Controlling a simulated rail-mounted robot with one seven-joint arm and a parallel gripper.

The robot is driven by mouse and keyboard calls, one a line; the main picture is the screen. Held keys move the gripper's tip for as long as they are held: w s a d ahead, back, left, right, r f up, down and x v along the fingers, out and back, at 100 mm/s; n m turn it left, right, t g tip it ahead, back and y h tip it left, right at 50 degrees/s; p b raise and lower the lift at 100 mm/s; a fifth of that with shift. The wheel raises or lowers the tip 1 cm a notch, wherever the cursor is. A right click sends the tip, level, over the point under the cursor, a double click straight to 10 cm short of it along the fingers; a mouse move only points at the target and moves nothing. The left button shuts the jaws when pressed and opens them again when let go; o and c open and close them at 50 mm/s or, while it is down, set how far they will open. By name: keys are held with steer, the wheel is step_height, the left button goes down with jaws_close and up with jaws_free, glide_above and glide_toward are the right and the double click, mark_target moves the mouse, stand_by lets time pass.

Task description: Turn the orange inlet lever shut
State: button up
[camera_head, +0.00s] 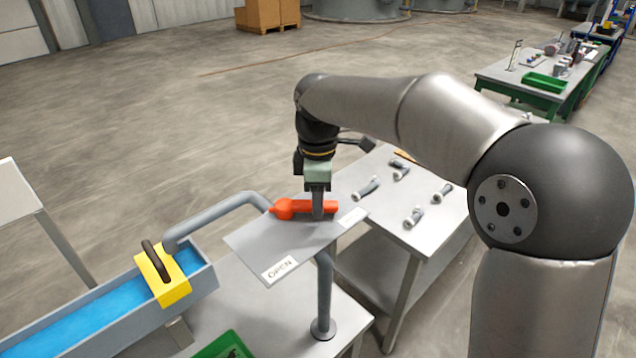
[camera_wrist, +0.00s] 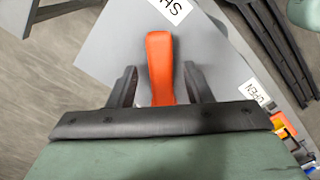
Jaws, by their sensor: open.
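The orange lever (camera_head: 296,208) lies over a grey plate (camera_head: 262,238) on a pipe; its right end in the head view points toward a white label (camera_head: 352,217) at the plate's right edge. The OPEN label (camera_head: 280,268) is at the plate's front corner. My gripper (camera_head: 318,212) is down over the lever. In the wrist view the lever (camera_wrist: 160,62) stands between my gripper's open fingers (camera_wrist: 160,80), with a gap on each side. Its far end is close to a cut-off label reading "SH" (camera_wrist: 172,8). The lever's near end is hidden by my gripper.
A grey pipe (camera_head: 222,213) runs left from the plate to a trough of blue (camera_head: 90,328) with a yellow block (camera_head: 163,276). A table (camera_head: 425,190) behind holds several grey and white parts. A green tray (camera_head: 222,347) is at the front.

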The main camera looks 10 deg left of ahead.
step_height(320, 180, up, 17)
steer(key=shift+r, duration=0.2)
stand_by(0.4)
steer(key=s+d+f+m, duration=0.4)
steer(key=d+f+m, duration=0.15)
steer(key=d, duration=0.25)
steer(key=s+d+f+m, duration=0.4)
steer(key=d+f+m, duration=0.15)
steer(key=d, duration=0.25)
steer(key=s+d+f+m+t, duration=0.1)
steer(key=s+d+f+m, duration=0.8)
steer(key=s+d+f, duration=0.2)
steer(key=s+f, duration=0.2)
steer(key=s, duration=0.1)
steer(key=shift+f+m, duration=0.3)
steer(key=shift+f, duration=0.05)
steer(key=shift+s+a, duration=0.1)
